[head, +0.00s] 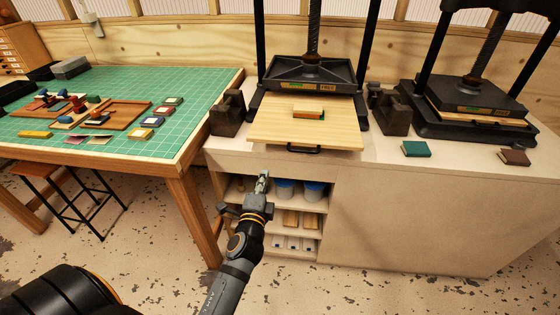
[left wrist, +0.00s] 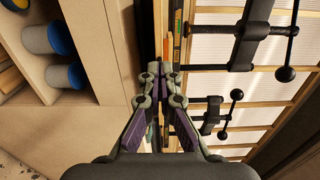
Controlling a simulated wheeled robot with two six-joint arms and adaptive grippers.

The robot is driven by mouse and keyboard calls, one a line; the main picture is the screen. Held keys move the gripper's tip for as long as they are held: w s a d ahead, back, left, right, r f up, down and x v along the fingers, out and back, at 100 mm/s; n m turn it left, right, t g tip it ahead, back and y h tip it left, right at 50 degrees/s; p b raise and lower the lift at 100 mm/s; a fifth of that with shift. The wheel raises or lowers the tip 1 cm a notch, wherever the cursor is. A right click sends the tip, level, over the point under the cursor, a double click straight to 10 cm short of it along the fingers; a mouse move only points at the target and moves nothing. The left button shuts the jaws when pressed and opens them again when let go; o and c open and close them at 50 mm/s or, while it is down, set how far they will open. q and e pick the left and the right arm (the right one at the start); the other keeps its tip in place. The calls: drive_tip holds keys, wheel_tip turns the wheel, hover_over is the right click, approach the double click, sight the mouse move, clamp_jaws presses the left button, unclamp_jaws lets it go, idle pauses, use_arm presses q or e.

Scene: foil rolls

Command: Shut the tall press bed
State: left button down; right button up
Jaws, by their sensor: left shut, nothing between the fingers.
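The tall press (head: 312,75) stands on the counter in the middle of the head view, its top cut off by the frame. Its pale wooden bed (head: 270,132) is slid out towards me, past the counter's front edge. A small brown block with a green mark (head: 308,112) lies on the bed. A black handle (head: 304,149) is on the bed's front edge. My left gripper (head: 263,176) is below and left of the handle, apart from it, in front of the open shelves. In the left wrist view its fingers (left wrist: 155,72) are together and empty. My right gripper is out of view.
A second, lower press (head: 470,95) stands on the right, with a green book (head: 415,149) and a brown block (head: 515,156) before it. Dark iron blocks flank the tall press. A green-topped table (head: 190,100) is at left. Blue-lidded tubs (head: 285,188) stand on the shelves.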

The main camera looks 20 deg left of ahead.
use_arm(q)
drive_tip(key=p, duration=0.2)
approach(273, 142)
drive_tip(key=x, duration=0.6)
drive_tip(key=shift+w+a, duration=0.2)
drive_tip(key=shift+w, duration=0.15)
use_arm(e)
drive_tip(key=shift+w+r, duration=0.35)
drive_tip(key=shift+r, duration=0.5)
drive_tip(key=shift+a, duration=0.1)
